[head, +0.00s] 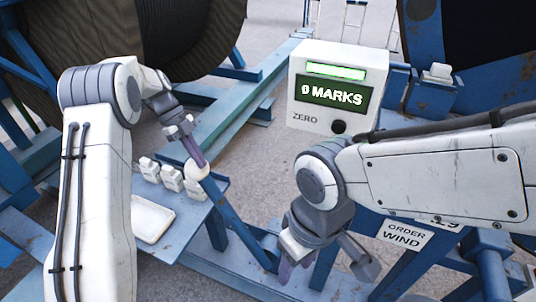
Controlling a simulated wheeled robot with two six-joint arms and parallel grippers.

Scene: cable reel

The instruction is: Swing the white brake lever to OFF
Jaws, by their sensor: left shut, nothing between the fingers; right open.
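No OFF marking is readable. My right gripper (327,268) is open and empty, low in the middle, to the right of the lever's lower end. The lever's pivot is partly hidden near the blue frame.
A white counter box (303,116) reads "0 MARKS" and has a black knob marked ZERO. The blue shelf (190,226) holds small white blocks (171,177) and a white tray (154,224). A cable reel (180,38) stands behind; an "ORDER WIND" sign (404,235) is at lower right.

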